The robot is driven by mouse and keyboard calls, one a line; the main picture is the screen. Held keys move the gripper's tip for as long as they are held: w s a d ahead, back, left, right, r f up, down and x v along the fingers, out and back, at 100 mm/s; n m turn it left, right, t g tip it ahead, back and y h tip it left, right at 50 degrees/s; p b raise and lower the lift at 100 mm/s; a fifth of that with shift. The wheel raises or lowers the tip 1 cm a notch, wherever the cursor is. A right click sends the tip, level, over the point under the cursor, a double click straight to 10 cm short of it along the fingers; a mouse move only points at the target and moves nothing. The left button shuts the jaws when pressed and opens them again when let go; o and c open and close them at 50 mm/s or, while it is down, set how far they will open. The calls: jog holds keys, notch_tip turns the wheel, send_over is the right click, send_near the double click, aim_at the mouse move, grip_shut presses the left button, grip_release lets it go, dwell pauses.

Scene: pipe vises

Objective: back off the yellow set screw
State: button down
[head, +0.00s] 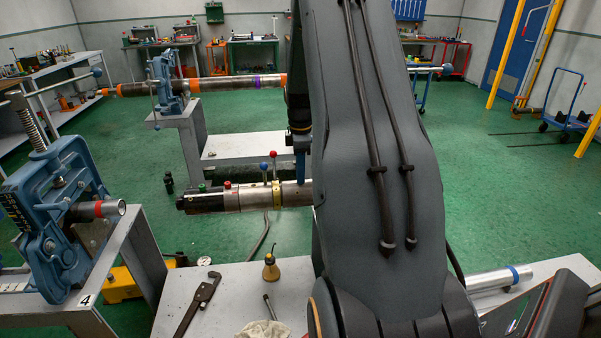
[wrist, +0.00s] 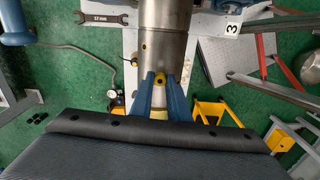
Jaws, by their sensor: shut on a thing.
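In the head view my gripper (head: 301,176) points down at the right part of the horizontal pipe tool (head: 225,198). That tool carries a yellow band (head: 277,194) and red-tipped and blue-tipped levers. My arm hides its right end, and I cannot make out the screw there.
A blue pipe vise (head: 60,215) stands at the left on a grey stand. A bench below holds a wrench (head: 198,303), a small oil can (head: 271,266) and a rag (head: 263,330). Another blue vise (head: 168,82) holds a long pipe behind.

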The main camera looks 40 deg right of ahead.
jog(key=shift+s+f, duration=0.1)
jog(key=shift+f, duration=0.05)
jog(key=c, duration=1.7)
grip_release()
notch_tip(320, 180, up, 8)
jog(key=b, duration=0.2)
jog(key=shift+b, duration=0.35)
